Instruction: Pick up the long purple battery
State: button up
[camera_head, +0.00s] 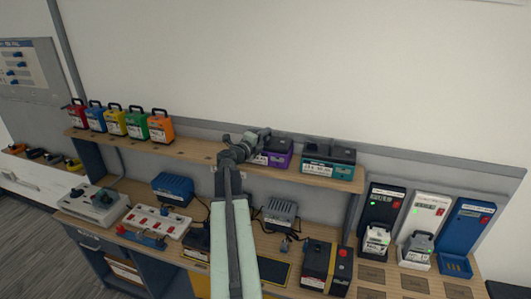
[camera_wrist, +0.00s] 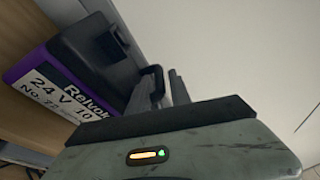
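The long purple battery (camera_head: 280,155) stands on the upper shelf, with a dark top, purple sides and a white label. In the wrist view the battery (camera_wrist: 60,85) fills the left side, tilted in the picture, its label reading "24 V 10". My gripper (camera_head: 264,134) is at the battery's upper left in the head view, in front of part of it. In the wrist view my gripper's dark fingers (camera_wrist: 172,88) are close together beside the battery's dark top. I cannot tell whether they are shut or touch it.
A teal battery (camera_head: 328,162) stands right of the purple one on the shelf (camera_head: 200,150). Several coloured batteries with handles, including an orange one (camera_head: 160,127), stand at the shelf's left. Chargers, including a blue one (camera_head: 465,232), stand at the right. The workbench below is crowded.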

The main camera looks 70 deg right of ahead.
jog(key=shift+x, duration=1.1)
jog(key=shift+w, duration=0.1)
jog(key=shift+c, duration=0.5)
grip_shut()
